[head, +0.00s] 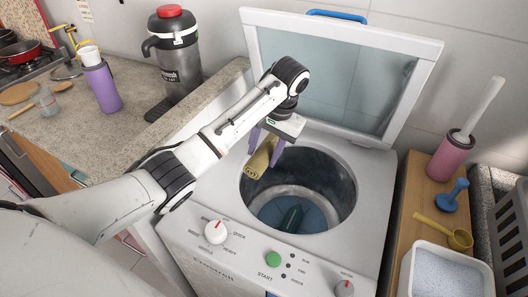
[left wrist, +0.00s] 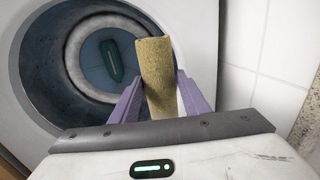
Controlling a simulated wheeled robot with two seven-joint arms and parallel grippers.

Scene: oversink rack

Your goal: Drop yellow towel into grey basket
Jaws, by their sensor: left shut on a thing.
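A rolled yellow towel (head: 259,160) is held between the purple fingers of my left gripper (head: 266,147), over the left rim of the washer's open drum. In the left wrist view the towel (left wrist: 156,60) stands up between the fingers, with the drum behind it. My left gripper is shut on the towel. A grey slatted basket (head: 512,235) is at the far right of the head view, cut off by the picture edge, well apart from the towel. Its inside is mostly hidden. My right gripper is not in view.
The top-loading washer (head: 185,222) has its glass lid (head: 340,70) raised behind the gripper. A dark green object (head: 291,218) lies in the drum. Between washer and basket, a wooden surface holds a pink brush holder (head: 452,157), a yellow scoop (head: 458,238) and a powder tub (head: 445,275).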

